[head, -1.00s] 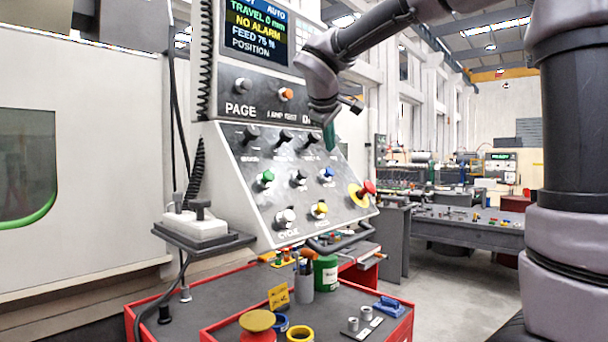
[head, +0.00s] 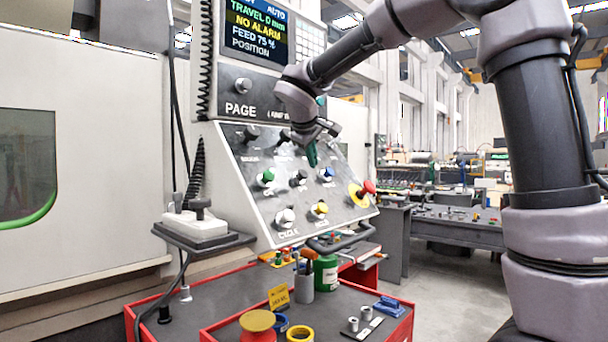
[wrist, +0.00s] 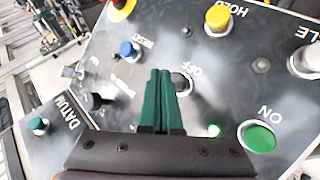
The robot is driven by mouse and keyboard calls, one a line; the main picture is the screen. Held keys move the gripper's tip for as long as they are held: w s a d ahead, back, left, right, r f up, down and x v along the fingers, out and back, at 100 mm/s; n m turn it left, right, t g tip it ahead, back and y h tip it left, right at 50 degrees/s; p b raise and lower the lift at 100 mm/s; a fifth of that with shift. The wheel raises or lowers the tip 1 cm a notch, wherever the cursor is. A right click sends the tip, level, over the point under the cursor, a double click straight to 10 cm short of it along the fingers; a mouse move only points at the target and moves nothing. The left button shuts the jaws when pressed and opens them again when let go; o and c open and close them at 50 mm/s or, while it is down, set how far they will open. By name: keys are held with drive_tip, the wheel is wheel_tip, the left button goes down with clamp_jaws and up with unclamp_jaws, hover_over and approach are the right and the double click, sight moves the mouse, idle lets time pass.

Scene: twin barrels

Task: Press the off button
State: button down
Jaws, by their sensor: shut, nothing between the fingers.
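In the head view the black button (head: 298,179) sits between the green and blue buttons. My gripper (wrist: 159,73) has green fingers, shut together with nothing between them. In the head view my gripper (head: 312,158) is in front of the panel, above and slightly right of the off button. I cannot tell how far its tips are from the panel.
Close by are the green ON button (wrist: 257,137), blue RESET button (wrist: 128,50), yellow HOLD button (wrist: 218,18) and white cycle button (head: 285,217). A red stop knob (head: 366,187) sits at the panel's right edge. A red-edged cart (head: 228,315) with small items stands below.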

sight(307, 173)
drive_tip(key=shift+w+a+f, duration=0.4)
drive_tip(key=shift+w+a+f, duration=0.1)
idle(1.8)
drive_tip(key=shift+w+a+f, duration=0.15)
drive_tip(key=shift+f, duration=0.05)
drive_tip(key=shift+w+a+f, duration=0.25)
drive_tip(key=shift+f, duration=0.05)
idle(1.0)
drive_tip(key=shift+s+d+r, duration=0.5)
drive_tip(key=shift+r, duration=0.1)
idle(0.4)
drive_tip(key=shift+s+d+r, duration=1.4)
drive_tip(key=shift+r, duration=0.1)
